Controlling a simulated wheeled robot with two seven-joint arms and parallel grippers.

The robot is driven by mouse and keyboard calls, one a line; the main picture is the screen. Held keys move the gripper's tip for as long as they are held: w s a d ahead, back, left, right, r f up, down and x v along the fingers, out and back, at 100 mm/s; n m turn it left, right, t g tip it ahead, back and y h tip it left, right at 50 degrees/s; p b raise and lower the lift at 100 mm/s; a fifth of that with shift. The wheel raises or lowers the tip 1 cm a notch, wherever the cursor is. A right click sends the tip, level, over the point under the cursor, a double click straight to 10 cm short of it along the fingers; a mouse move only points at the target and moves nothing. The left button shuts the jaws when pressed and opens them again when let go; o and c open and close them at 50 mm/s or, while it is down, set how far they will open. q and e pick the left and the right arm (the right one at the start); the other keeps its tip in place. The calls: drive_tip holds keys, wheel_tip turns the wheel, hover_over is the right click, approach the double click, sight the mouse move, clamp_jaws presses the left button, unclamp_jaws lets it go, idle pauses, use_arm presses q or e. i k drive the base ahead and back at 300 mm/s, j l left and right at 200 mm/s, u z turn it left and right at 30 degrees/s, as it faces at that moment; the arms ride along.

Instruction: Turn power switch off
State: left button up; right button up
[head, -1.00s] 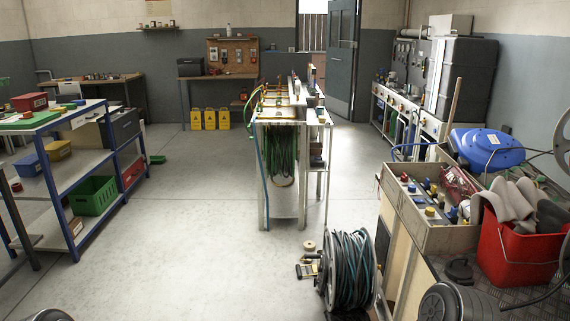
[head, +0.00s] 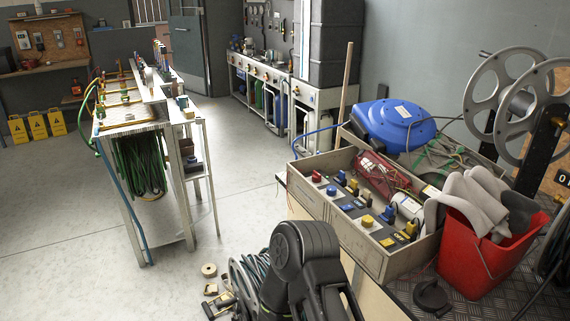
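No part labelled as a power switch can be made out for certain. A dark panel (head: 352,207) in a wooden crate carries several red, blue and yellow knobs and switches, such as a yellow one (head: 367,221) and a red one (head: 316,176). Their settings are too small to read. At the right edge, a white label (head: 565,179) that seems to begin with "O" sits on a board below a large grey reel (head: 510,100); it is cut off by the frame. A black link of my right arm shows at the bottom middle. Neither gripper is in view.
A red bucket (head: 475,255) with grey cloth stands right of the crate (head: 375,262). A blue reel (head: 393,125) sits behind it. A hose reel (head: 245,285) stands on the floor, partly behind my arm. A hose rack (head: 150,190) stands left, with open floor around it.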

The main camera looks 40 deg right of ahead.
sight(316, 177)
drive_tip(key=i+j+z, duration=0.25)
drive_tip(key=i+z, duration=0.25)
drive_tip(key=i+j+z, duration=0.6)
drive_tip(key=z, duration=0.3)
drive_tip(key=i+j+z, duration=0.15)
drive_tip(key=z, duration=0.25)
drive_tip(key=i+j+z, duration=0.1)
drive_tip(key=j+z, duration=0.55)
drive_tip(key=z, duration=0.2)
drive_tip(key=j+z, duration=0.7)
drive_tip(key=z, duration=0.2)
